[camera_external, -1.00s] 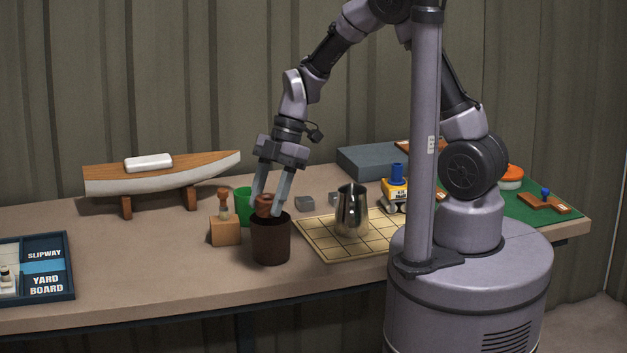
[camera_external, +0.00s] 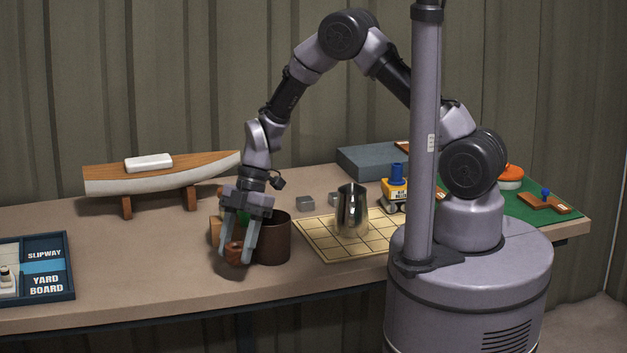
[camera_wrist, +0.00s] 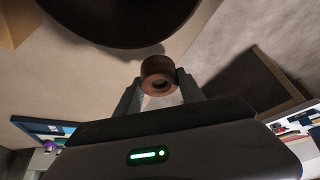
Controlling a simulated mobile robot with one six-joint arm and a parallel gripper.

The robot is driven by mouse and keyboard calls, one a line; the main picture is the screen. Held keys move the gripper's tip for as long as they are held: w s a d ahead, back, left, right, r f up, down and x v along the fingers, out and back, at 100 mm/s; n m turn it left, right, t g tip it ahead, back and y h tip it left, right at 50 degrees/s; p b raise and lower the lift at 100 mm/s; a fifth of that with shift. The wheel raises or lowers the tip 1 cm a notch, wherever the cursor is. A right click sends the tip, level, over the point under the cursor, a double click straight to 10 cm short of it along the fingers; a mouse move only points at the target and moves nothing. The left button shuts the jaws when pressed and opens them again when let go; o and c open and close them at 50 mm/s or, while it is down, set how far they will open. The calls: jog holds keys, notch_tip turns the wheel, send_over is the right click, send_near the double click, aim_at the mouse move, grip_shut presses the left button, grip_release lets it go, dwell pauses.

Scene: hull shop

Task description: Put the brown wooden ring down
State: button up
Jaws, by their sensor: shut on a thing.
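The brown wooden ring (camera_external: 235,252) is between the fingers of my gripper (camera_external: 240,256), low over the bench in front of and left of the dark brown pot (camera_external: 274,240). In the wrist view the ring (camera_wrist: 158,68) sits between the fingertips of my gripper (camera_wrist: 160,88), its hole facing the camera. My gripper is shut on it. I cannot tell whether the ring touches the bench top.
A wooden block (camera_external: 215,232) is partly hidden behind my gripper. A metal jug (camera_external: 352,212) stands on the gridded board (camera_external: 318,248) to the right. The bench (camera_external: 140,265) is clear toward the yard board tray (camera_external: 68,268). A model boat (camera_external: 165,175) stands behind.

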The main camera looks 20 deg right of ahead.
jog(key=b, duration=0.1)
send_over(201, 275)
jog(key=w+d, duration=0.1)
jog(key=shift+d+f, duration=0.2)
jog(key=shift+f, duration=0.4)
notch_tip(201, 275, down, 3)
jog(key=shift+w+f+b, duration=0.1)
jog(key=shift+f+b, duration=0.1)
jog(key=shift+b, duration=0.5)
jog(key=shift+r, duration=0.15)
jog(key=o, duration=1.3)
jog(key=shift+o, duration=0.2)
